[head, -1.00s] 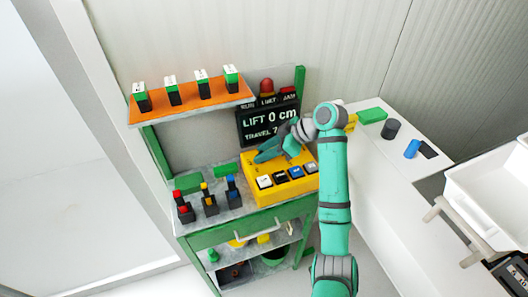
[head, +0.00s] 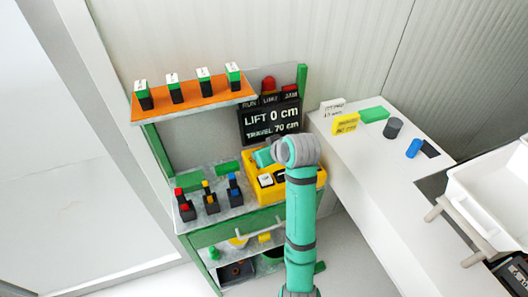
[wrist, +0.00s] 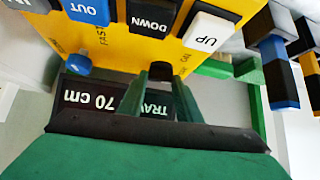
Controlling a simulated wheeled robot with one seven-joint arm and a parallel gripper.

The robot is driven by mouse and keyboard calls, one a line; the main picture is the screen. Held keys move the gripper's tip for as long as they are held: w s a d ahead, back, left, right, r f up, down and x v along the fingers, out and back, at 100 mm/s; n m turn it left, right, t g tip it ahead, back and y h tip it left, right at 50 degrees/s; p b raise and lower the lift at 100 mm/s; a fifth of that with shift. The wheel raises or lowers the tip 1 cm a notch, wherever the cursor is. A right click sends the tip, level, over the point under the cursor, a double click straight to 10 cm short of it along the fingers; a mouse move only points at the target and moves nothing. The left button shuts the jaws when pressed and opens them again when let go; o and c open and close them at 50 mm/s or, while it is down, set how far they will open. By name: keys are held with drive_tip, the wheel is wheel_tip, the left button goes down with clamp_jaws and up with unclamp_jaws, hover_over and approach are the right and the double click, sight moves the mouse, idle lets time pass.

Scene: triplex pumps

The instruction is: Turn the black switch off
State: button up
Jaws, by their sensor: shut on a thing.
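The yellow control box (head: 318,181) stands on the bench, partly hidden by my arm. In the wrist view its yellow face carries the white UP button (wrist: 208,30), the black DOWN button (wrist: 151,15) and the blue OUT button (wrist: 88,10). A small dark piece, seemingly the black switch (wrist: 160,70), shows at the box's edge between my fingertips. My gripper (wrist: 160,84) is shut on it; the fingers hide most of it, so I cannot read its position. In the head view my gripper (head: 263,157) is at the box's upper left.
A blue knob (wrist: 78,62) sits on the same edge of the box. A display (head: 270,124) reading "LIFT 0 cm, TRAVEL 70 cm" stands behind. Several coloured switch blocks (head: 210,200) are at left. An orange shelf (head: 195,107) hangs above.

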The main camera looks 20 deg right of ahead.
drive_tip(key=shift+m+h, duration=0.5)
drive_tip(key=shift+m, duration=0.1)
drive_tip(key=o, duration=0.8)
drive_tip(key=shift+c, duration=0.2)
drive_tip(key=shift+s+r, duration=0.1)
drive_tip(key=v, duration=1)
drive_tip(key=shift+s+r, duration=0.15)
drive_tip(key=shift+s, duration=0.15)
drive_tip(key=shift+w+a, duration=0.1)
drive_tip(key=shift+a, duration=0.05)
